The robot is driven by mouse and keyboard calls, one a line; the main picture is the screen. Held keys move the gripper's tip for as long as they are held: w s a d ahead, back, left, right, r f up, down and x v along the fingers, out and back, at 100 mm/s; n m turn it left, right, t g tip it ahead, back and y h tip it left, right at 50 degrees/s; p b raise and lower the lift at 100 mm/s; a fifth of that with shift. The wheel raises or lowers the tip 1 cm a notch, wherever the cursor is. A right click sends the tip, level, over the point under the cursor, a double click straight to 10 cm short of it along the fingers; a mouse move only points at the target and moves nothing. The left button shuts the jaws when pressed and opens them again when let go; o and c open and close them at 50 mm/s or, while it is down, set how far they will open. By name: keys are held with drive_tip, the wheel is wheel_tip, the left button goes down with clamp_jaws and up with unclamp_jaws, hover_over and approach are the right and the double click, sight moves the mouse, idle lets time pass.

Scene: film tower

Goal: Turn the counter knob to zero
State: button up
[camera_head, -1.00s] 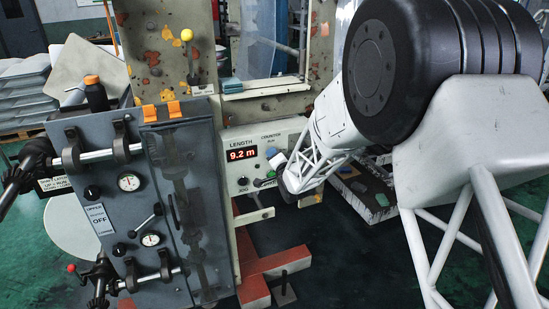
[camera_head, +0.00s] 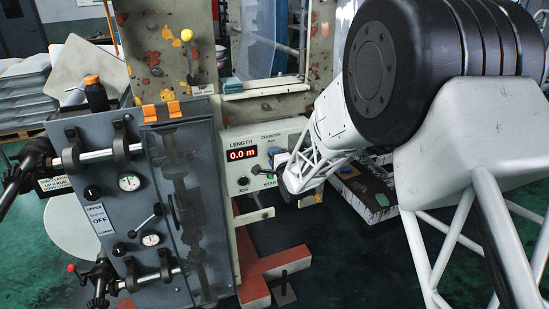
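The white counter panel (camera_head: 232,166) stands left of my gripper, and its red LENGTH display (camera_head: 241,154) reads 0.0 m. A "COUNTER" label with "RUN" under it is at the panel's upper right. My gripper (camera_head: 279,168) is at the right part of the panel, just below that label.
A black knob (camera_head: 242,181) marked JOG sits below the display, near a START label. The grey control box (camera_head: 105,215) with gauges and levers stands at left. A yellow-tipped lever (camera_head: 187,36) rises above. A dark crate (camera_head: 366,195) lies on the floor behind my arm.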

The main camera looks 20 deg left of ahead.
drive_tip(key=o, duration=0.9)
drive_tip(key=shift+s+d, duration=0.1)
drive_tip(key=shift+v, duration=3.8)
drive_tip(key=shift+r, duration=0.1)
